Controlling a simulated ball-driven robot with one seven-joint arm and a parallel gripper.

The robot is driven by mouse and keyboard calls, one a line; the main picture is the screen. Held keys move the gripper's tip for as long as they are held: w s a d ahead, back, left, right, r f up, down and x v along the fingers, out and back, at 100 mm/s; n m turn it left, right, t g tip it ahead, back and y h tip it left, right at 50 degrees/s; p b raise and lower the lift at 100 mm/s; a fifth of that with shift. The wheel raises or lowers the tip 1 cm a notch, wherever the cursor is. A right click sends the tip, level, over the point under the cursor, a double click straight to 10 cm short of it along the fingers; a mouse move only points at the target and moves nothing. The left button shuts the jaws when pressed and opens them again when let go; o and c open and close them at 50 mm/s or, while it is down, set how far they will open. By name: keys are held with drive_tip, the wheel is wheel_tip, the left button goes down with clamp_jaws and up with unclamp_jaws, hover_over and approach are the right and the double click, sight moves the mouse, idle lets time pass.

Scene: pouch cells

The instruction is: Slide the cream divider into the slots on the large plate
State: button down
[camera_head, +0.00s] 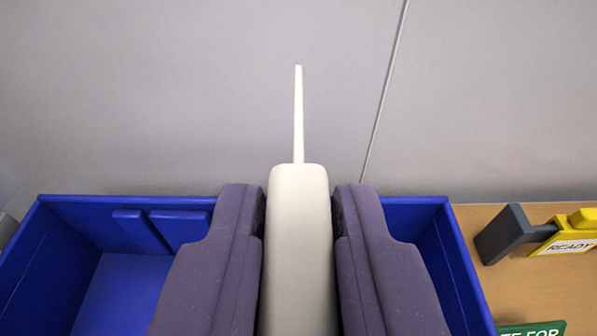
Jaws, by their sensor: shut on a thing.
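My gripper (297,205) has two purple-grey fingers at the bottom centre, shut on a cream piece, the divider (299,260). The divider is seen nearly end-on, as a thick rounded block between the fingers with a thin cream strip (298,115) standing up beyond it. The gripper and divider are in front of or above a blue open box (85,210). The box's middle is hidden by the fingers and divider. I cannot make out the large plate or clear slots.
Two flat blue raised pieces (180,228) are at the box's back left. To the right is a tan surface (480,225) with a dark grey block (505,235), a yellow piece with a "READY" label (568,245) and a green sign (535,330). A plain grey panelled surface (150,90) fills the background.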

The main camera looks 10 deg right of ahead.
drive_tip(key=shift+s+r, duration=0.1)
drive_tip(key=shift+b, duration=0.3)
drive_tip(key=shift+f+b, duration=0.25)
drive_tip(key=shift+b, duration=0.05)
wheel_tip(320, 180, down, 5)
drive_tip(key=b, duration=0.4)
drive_tip(key=shift+f+b, duration=0.2)
drive_tip(key=shift+b, duration=0.15)
drive_tip(key=shift+b, duration=0.9)
idle(1.1)
drive_tip(key=shift+f+b, duration=1.05)
drive_tip(key=shift+f, duration=0.1)
drive_tip(key=shift+r, duration=0.15)
